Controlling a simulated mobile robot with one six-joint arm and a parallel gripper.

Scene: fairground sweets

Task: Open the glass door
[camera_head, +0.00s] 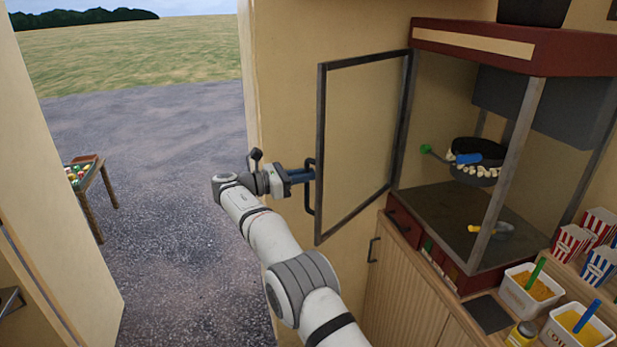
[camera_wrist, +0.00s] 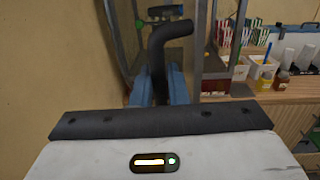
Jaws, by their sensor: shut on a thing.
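The glass door (camera_head: 362,135) of the red-topped popcorn machine (camera_head: 515,45) stands swung wide open to the left in the head view. Its dark frame is hinged at the machine's left front post. My gripper (camera_head: 303,176) is at the door's free edge, shut on the dark door handle (camera_head: 309,200). In the wrist view the blue fingers (camera_wrist: 162,88) close around the curved dark handle (camera_wrist: 166,38). The exact contact on the handle is partly hidden by the fingers.
Inside the machine hang a kettle (camera_head: 478,150) with popcorn and a green-knobbed lever; a yellow-handled scoop (camera_head: 490,229) lies on its floor. Striped boxes (camera_head: 570,243) and tubs (camera_head: 533,288) stand on the counter at right. A wall lies behind the door; open ground is at left.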

